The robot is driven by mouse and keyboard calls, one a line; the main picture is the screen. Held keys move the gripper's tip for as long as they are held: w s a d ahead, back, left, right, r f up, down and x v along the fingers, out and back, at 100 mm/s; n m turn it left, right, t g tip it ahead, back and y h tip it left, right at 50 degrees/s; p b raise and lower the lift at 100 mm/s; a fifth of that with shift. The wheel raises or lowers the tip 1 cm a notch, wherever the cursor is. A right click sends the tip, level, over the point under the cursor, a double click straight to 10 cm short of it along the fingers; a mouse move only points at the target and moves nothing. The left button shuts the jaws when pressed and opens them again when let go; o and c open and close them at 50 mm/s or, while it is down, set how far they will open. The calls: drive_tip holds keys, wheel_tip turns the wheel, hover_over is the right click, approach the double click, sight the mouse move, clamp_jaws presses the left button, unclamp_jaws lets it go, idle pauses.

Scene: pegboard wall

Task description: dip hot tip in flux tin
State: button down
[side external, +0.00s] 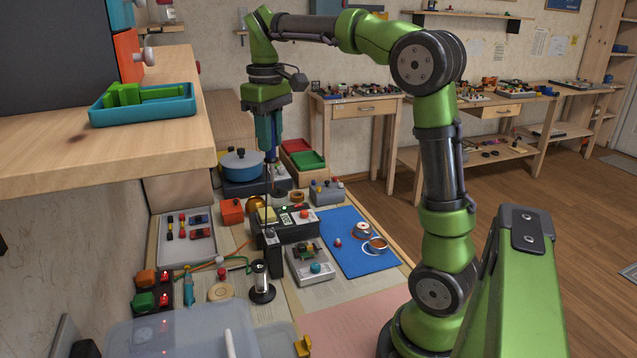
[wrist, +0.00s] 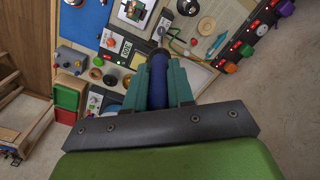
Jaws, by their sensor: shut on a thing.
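My gripper (side external: 268,118) is shut on the blue handle of a soldering iron (side external: 271,140), which points downward. The thin tip hangs over the yellow pad of the black soldering station (side external: 290,228). I cannot tell whether the tip touches anything. In the wrist view the blue handle (wrist: 158,82) sits between my green fingers (wrist: 158,88) and hides most of the tip. A small round amber-coloured container (side external: 297,196) stands behind the station and may be the flux tin. It is apart from the iron. A brass-coloured round item (side external: 254,202) sits left of the station.
A blue pot (side external: 241,164) stands behind. An orange box (side external: 232,211), a grey tray (side external: 187,238) and a solder spool (side external: 261,284) surround the station. A blue mat (side external: 352,243) lies right. A wooden shelf (side external: 170,150) juts out at upper left.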

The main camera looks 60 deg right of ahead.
drive_tip(key=s+d+r+m, duration=0.3)
drive_tip(key=s+d+r, duration=0.15)
drive_tip(key=d, duration=0.35)
drive_tip(key=s+d+r+m, duration=0.3)
drive_tip(key=s+d+r, duration=0.15)
drive_tip(key=d, duration=0.35)
drive_tip(key=s+f+n, duration=0.1)
drive_tip(key=s+f, duration=0.2)
drive_tip(key=f, duration=0.6)
drive_tip(key=s+d+f, duration=0.1)
drive_tip(key=s+f, duration=0.3)
drive_tip(key=f, duration=0.6)
drive_tip(key=s+f+n, duration=0.1)
drive_tip(key=s+f, duration=0.2)
drive_tip(key=f, duration=0.7)
drive_tip(key=shift+s+d+n, duration=0.2)
drive_tip(key=shift+s+n, duration=0.1)
drive_tip(key=shift+s, duration=0.1)
drive_tip(key=shift+f, duration=0.6)
idle(0.3)
drive_tip(key=shift+r, duration=2.55)
